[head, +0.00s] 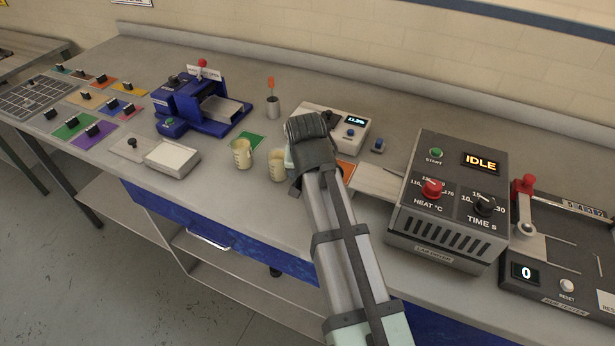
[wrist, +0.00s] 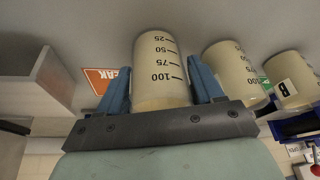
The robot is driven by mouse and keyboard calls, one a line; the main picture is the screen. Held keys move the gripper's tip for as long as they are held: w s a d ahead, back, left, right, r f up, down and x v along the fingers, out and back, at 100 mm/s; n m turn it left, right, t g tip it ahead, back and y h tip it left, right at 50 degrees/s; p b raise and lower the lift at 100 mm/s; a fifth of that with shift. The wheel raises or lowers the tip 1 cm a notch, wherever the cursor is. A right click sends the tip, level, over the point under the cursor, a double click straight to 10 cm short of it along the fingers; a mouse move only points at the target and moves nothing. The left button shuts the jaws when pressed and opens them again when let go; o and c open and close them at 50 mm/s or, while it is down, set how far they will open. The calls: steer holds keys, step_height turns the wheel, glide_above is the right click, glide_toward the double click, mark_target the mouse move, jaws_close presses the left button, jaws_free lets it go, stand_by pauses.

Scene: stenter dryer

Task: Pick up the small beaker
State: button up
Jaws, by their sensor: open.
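A pale cream-filled beaker (wrist: 160,68) with black marks up to 100 stands between the two blue fingers of my gripper (wrist: 159,75) in the wrist view. The fingers are open, one on each side of it; I cannot tell whether either touches it. My wrist and forearm hide this beaker in the head view. Two more cream-filled beakers stand to its left in the head view: a nearer one (head: 276,165), also in the wrist view (wrist: 234,72), and a farther one (head: 241,154), with a B label in the wrist view (wrist: 291,80).
An orange card (head: 346,169) lies right of my wrist, its lettering partly visible in the wrist view (wrist: 101,78). Right of it stand a metal plate (head: 380,185) and a grey heater box (head: 450,200). A scale (head: 172,157) and blue machine (head: 203,103) stand left.

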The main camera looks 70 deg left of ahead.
steer(key=shift+c, duration=0.5)
steer(key=c, duration=0.7)
steer(key=shift+r, duration=0.15)
